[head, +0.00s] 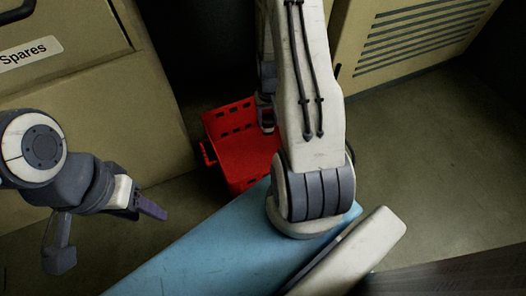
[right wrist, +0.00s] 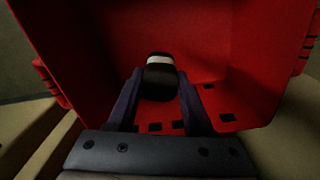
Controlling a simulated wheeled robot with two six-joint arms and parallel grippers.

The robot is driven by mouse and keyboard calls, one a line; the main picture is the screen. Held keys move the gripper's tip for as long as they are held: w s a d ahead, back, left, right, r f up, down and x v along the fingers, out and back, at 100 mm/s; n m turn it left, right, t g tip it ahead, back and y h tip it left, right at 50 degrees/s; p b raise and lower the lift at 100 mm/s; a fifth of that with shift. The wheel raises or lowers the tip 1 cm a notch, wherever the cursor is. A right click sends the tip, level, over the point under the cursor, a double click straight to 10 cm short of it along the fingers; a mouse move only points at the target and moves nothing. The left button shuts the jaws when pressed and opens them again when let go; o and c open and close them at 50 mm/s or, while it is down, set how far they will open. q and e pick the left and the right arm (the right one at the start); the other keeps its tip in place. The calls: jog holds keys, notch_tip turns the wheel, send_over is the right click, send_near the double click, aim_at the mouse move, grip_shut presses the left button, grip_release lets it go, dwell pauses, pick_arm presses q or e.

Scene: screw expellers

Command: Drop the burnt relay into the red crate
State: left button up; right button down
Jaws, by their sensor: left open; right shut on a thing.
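The red crate (head: 238,150) stands on the floor in the middle of the head view, partly hidden by my right arm. In the right wrist view the crate (right wrist: 60,50) fills most of the picture. My right gripper (right wrist: 158,88) is shut on the burnt relay (right wrist: 160,80), a dark rounded piece with a white band. The relay shows against the crate's inside; its height above the crate bottom is hard to tell. In the head view my right gripper (head: 266,116) is mostly hidden by its arm. My left gripper (head: 112,236) is open and empty at the left.
A tan cabinet with a "Spares" label (head: 30,52) stands left of the crate. Another tan cabinet with a vent grille (head: 420,35) is at the upper right. The floor (head: 440,170) at the right is clear.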

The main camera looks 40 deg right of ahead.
jog(key=shift+c, duration=1.1)
grip_release()
notch_tip(320, 180, up, 10)
jog(key=p, duration=0.6)
jog(key=shift+r+p, duration=0.25)
jog(key=shift+p, duration=0.15)
